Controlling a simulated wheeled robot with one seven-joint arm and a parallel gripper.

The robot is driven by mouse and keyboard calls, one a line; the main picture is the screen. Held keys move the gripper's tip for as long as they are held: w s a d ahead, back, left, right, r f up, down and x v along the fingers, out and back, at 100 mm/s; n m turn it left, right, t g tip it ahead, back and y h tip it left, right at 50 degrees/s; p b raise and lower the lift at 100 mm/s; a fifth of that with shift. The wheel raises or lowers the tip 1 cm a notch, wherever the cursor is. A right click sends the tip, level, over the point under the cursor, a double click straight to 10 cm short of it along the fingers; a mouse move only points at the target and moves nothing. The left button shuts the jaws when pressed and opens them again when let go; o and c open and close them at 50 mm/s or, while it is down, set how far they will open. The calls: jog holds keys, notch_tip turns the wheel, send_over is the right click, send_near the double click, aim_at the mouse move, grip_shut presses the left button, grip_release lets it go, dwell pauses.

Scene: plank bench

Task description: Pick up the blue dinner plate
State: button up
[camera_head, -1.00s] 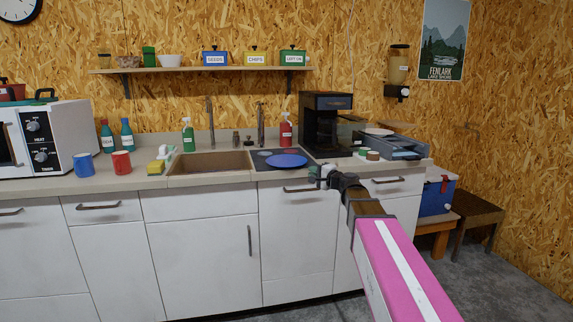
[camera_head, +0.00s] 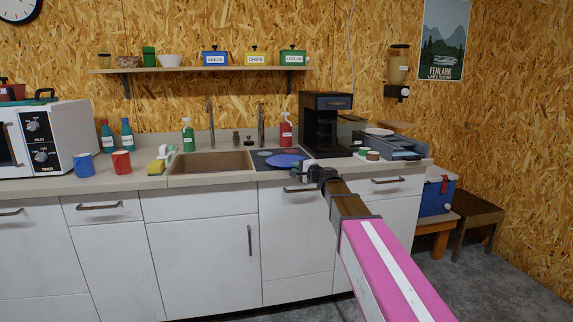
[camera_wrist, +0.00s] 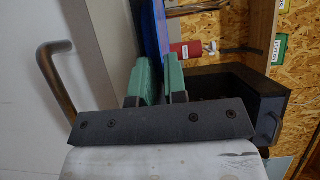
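The blue dinner plate (camera_head: 284,160) lies on the counter to the right of the sink, over a dark mat or board. My gripper (camera_head: 310,171) is at its front right edge, at the counter's front. In the wrist view the plate (camera_wrist: 163,28) shows edge-on as a blue band just beyond the green fingertips (camera_wrist: 162,70). The fingers stand apart with a narrow gap, and the plate's near rim lines up with that gap. Whether the fingers touch the rim is not clear. The gripper hides part of the plate's right edge.
The sink (camera_head: 210,163) is left of the plate. A red spray bottle (camera_head: 285,130) and a black coffee maker (camera_head: 326,122) stand behind it. A drawer handle (camera_head: 300,189) sticks out below; a handle (camera_wrist: 52,75) also shows close in the wrist view.

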grip_shut()
jog(key=shift+r, duration=0.1)
